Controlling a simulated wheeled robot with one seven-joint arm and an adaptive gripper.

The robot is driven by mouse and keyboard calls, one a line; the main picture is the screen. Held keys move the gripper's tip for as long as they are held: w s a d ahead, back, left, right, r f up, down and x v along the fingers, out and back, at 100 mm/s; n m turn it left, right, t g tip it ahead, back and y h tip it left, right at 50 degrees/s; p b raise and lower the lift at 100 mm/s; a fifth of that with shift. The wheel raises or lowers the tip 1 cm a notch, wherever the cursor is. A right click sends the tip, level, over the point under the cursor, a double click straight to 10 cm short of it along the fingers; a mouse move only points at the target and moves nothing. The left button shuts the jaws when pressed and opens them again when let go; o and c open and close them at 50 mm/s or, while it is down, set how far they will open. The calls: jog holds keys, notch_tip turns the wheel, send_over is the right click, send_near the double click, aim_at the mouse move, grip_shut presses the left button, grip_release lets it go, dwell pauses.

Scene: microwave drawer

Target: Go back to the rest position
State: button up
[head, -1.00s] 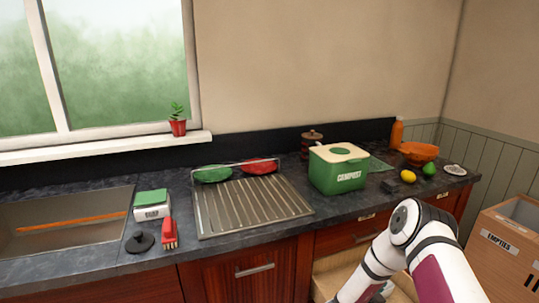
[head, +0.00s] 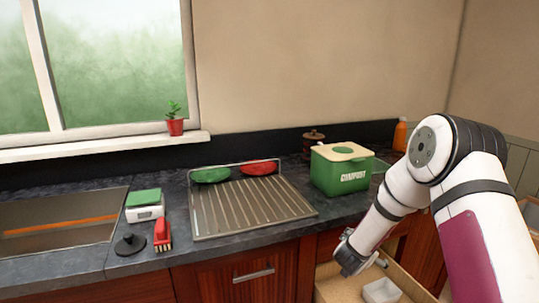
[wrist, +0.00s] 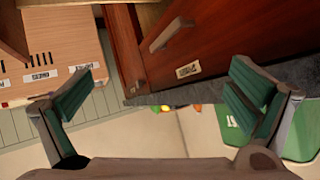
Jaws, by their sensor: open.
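My gripper (head: 352,256) hangs over the left side of an open drawer (head: 413,283) at the lower right of the head view. In the wrist view my gripper (wrist: 163,85) shows two green-padded fingers spread wide apart, with nothing between them. A white container (head: 381,290) sits inside the drawer, below and to the right of the gripper. My bent arm hides the right end of the counter.
The green compost bin (head: 342,172) stands on the counter above the drawer. The draining rack (head: 250,205), red brush (head: 162,235) and sink (head: 60,222) are further left. A wooden box (wrist: 45,65) and a drawer handle (wrist: 172,34) show in the wrist view.

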jog(key=a+r+n+y+b, duration=0.4)
jog(key=a+r+y, duration=0.1)
jog(key=a+r, duration=0.35)
jog(key=s+a+r+n+g+y+b, duration=0.25)
jog(key=s+a+r+b, duration=0.2)
jog(key=s, duration=0.45)
jog(key=s+d+f+n+g+h+b, duration=0.1)
jog(key=s+f+n+g+b, duration=0.2)
jog(key=s, duration=1.5)
jog(key=s+d+f+n+g+b, duration=0.1)
jog(key=s+g+b, duration=0.3)
jog(key=s, duration=1.4)
notch_tip(320, 180, up, 19)
jog(key=t+p, duration=0.4)
jog(key=p, duration=1.3)
jog(key=shift+w+a+r, duration=0.15)
jog(key=shift+w+a, duration=0.1)
jog(key=shift+a, duration=0.05)
